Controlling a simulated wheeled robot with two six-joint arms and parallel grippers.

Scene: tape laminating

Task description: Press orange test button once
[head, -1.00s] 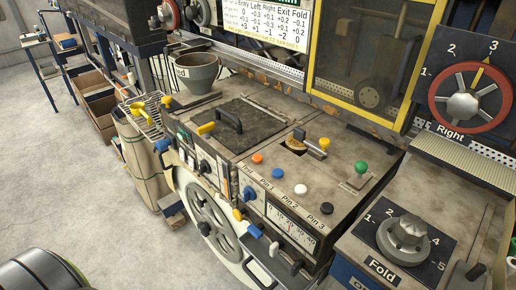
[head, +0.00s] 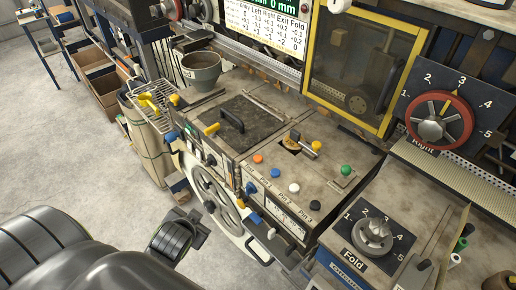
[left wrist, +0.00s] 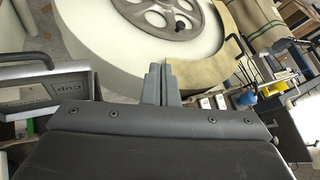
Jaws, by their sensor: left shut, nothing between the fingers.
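The orange button (head: 258,158) sits on the top of the worn grey machine panel in the head view, at the left end of a row with blue (head: 277,173), white (head: 294,188) and black (head: 315,205) buttons. Nothing covers it. My left arm reaches in from the lower left of the head view, in front of the machine and apart from the button. In the left wrist view my left gripper (left wrist: 163,82) is shut and empty, with a large pale wheel beyond its fingertips. The orange button does not show there. My right gripper is not in view.
A spoked handwheel (head: 212,198) is on the machine's front. A green knob (head: 346,170) and the Fold dial (head: 373,236) stand right of the buttons. A yellow-framed guard (head: 309,50) rises behind. Open floor (head: 110,165) lies to the left.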

